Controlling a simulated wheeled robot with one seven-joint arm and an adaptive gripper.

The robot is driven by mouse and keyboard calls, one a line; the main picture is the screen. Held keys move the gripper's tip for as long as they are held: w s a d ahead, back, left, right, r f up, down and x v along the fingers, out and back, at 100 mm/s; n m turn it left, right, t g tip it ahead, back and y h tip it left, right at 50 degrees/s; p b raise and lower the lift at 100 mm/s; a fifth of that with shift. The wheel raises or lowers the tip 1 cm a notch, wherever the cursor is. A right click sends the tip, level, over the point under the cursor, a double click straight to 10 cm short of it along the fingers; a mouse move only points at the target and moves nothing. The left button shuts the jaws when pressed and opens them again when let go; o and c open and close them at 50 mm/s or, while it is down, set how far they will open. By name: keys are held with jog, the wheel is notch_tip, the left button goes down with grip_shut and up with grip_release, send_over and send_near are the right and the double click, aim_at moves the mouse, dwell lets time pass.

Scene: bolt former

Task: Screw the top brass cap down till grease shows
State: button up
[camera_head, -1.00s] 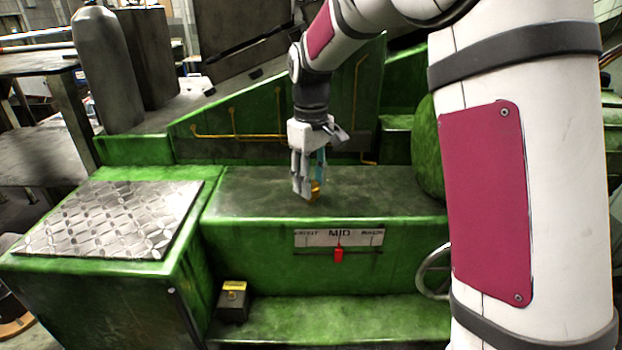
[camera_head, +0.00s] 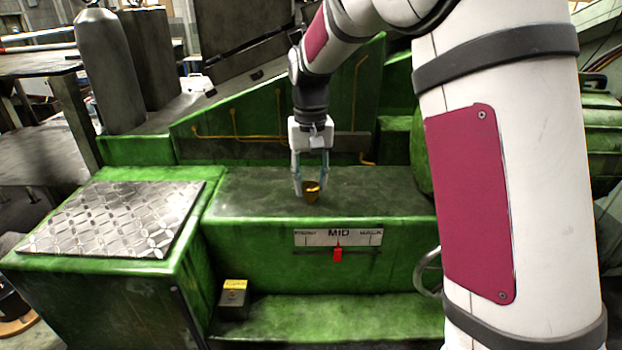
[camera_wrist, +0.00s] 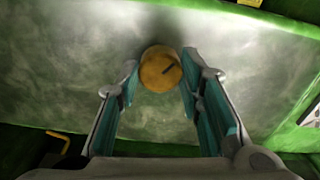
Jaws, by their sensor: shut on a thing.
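The brass cap (camera_head: 312,190) sits on the flat top of the green machine's middle block, near its front edge. In the wrist view the cap (camera_wrist: 160,68) is a round golden disc with a short dark mark on its top. My gripper (camera_head: 311,186) points down over it, and its two fingers stand on either side of the cap. In the wrist view my gripper (camera_wrist: 160,70) is shut on the cap, with the teal finger pads flanking it. I see no grease around the cap; its base is partly hidden.
A scale plate marked MID (camera_head: 338,237) with a red pointer (camera_head: 337,255) is on the block's front. A diamond-plate cover (camera_head: 112,218) lies to the left. A small box with a yellow label (camera_head: 234,296) stands on the lower ledge. A handwheel (camera_head: 428,272) is at right.

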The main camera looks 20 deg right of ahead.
aim_at(311, 184)
jog(key=m, duration=0.4)
jog(key=shift+m+p, duration=0.3)
jog(key=m, duration=0.4)
jog(key=shift+m+p, duration=0.3)
jog(key=shift+p, duration=0.05)
jog(key=o, duration=1.2)
jog(key=shift+c, duration=0.2)
notch_tip(311, 184, up, 12)
